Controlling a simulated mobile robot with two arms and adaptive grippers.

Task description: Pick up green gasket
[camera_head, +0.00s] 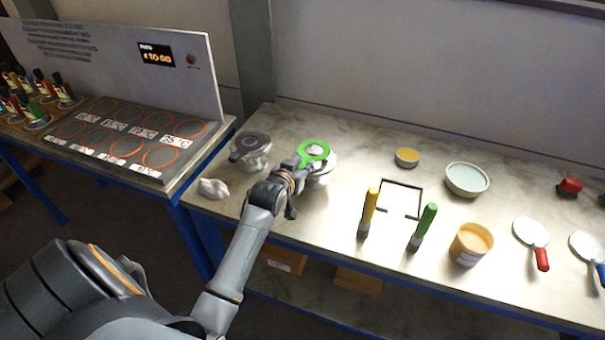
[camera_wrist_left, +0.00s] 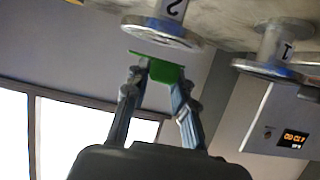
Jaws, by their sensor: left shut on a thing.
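The green gasket (camera_head: 304,159) is a flat ring with a tab. My left gripper (camera_head: 299,168) is shut on its tab, and the ring sits over or close to the top of a pale flanged vessel (camera_head: 322,180). In the left wrist view the green gasket (camera_wrist_left: 158,68) shows between the fingertips of my left gripper (camera_wrist_left: 162,75), close to the flange of the vessel marked 2 (camera_wrist_left: 160,34). I cannot tell whether it touches that flange. My right gripper is not in view.
A grey flanged vessel (camera_head: 250,146) and a white crumpled lump (camera_head: 213,188) are to the left. To the right are a black square frame (camera_head: 420,200), yellow (camera_head: 369,208) and green (camera_head: 426,222) handled tools, an orange tub (camera_head: 470,246) and a bowl (camera_head: 466,180).

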